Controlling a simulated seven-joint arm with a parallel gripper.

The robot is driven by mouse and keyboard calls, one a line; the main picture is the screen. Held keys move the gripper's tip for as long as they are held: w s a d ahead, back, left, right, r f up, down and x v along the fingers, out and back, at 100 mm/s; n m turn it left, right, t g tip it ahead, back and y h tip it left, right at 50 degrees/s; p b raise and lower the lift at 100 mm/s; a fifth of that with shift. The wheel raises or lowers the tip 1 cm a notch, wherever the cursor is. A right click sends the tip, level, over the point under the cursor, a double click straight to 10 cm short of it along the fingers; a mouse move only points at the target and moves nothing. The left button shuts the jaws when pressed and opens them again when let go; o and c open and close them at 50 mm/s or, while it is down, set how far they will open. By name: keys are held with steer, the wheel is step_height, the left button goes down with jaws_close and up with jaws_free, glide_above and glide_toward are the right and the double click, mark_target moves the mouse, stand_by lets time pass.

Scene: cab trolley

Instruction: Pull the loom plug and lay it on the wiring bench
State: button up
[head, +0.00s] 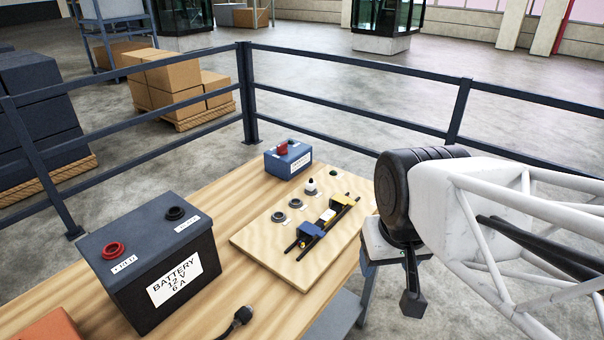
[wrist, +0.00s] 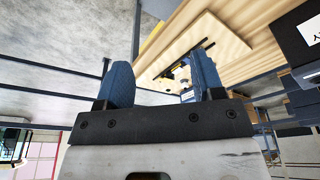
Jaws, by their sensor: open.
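A pale board (head: 262,243) lies on the wooden bench (head: 200,210). I cannot tell which part is the loom plug. A black plug-like end on a cable (head: 241,316) lies at the bench's front edge. My gripper (wrist: 163,78) is open and empty, with its two blue-padded fingers apart. In the head view it is mostly hidden beneath my arm, right of the board. The wrist view shows the board (wrist: 218,42) beyond the fingers, upside down.
A large dark battery (head: 150,262) stands left of the board. A small blue box with a red knob (head: 288,160) stands behind it. Round sockets (head: 296,203) and a white-topped part (head: 311,188) sit on the board. A railing (head: 250,95) runs behind the bench.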

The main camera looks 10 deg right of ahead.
steer(key=w+r+n, duration=0.2)
steer(key=w+r, duration=0.1)
steer(key=w, duration=1.1)
steer(key=n+g, duration=0.3)
steer(key=n, duration=0.4)
glide_above(311, 182)
steer(key=s, duration=0.1)
step_height(311, 182, down, 15)
steer(key=shift+f, duration=0.1)
steer(key=shift+w+f, duration=0.55)
steer(key=shift+f, duration=0.2)
steer(key=shift+f, duration=4.3)
steer(key=shift+c, duration=0.3)
